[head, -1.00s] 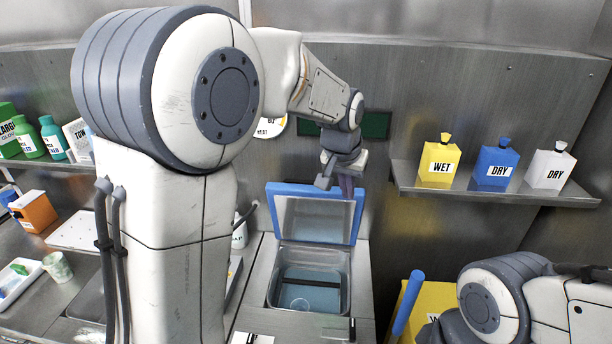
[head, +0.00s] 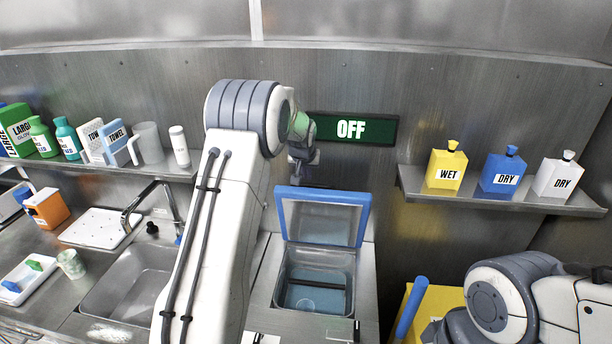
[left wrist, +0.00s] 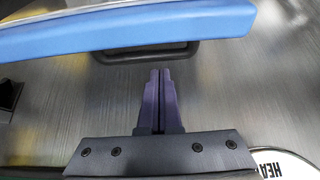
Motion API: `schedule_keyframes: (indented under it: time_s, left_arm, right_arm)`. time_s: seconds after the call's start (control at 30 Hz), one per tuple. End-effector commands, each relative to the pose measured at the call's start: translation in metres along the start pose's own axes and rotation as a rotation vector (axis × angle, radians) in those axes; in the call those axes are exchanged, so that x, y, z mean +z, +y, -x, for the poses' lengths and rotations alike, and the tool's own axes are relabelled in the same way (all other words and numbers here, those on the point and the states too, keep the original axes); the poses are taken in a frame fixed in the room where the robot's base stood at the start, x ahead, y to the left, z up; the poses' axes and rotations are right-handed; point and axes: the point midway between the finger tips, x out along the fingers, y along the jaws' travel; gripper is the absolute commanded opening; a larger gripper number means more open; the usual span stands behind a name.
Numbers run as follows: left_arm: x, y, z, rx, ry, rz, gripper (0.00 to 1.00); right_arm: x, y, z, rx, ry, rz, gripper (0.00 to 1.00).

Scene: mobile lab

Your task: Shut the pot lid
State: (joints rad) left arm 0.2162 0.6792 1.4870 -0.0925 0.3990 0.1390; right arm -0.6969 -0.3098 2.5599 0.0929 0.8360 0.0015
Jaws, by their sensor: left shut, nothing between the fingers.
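The pot (head: 347,283) is a square metal basin set in the counter, with clear liquid inside. Its lid (head: 330,194), a see-through panel in a blue frame, stands open and nearly upright at the back. In the left wrist view the lid's blue edge (left wrist: 130,27) crosses the top, with a dark handle bar (left wrist: 150,54) just below it. My left gripper (head: 298,178) is at the lid's upper left corner, by the back wall. Its purple fingers (left wrist: 158,78) are shut and empty, pointing toward the handle; contact is unclear. My right gripper is out of view.
A shelf (head: 500,198) at right holds yellow, blue and white bottles. A sink (head: 130,285) is left of my left arm. A yellow box (head: 437,300) stands right of the pot.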

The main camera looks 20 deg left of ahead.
Motion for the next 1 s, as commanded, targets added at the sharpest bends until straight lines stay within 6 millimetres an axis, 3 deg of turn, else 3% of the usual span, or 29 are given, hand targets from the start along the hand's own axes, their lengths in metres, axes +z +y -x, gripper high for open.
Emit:
schedule_keyframes:
  time_s: [0.3, 0.7, 1.0]
  left_arm:
    - [0.025, 0.001, 0.011, 0.001, 0.001, -0.001, 0.0]
    - [0.027, 0.0, 0.011, 0.001, 0.003, 0.0, 0.0]
    - [0.031, -0.001, 0.007, -0.001, 0.027, 0.003, 0.0]
  right_arm:
    - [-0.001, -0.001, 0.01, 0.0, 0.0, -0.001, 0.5]
    - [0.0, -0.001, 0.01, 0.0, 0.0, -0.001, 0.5]
    - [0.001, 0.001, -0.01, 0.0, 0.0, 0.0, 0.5]
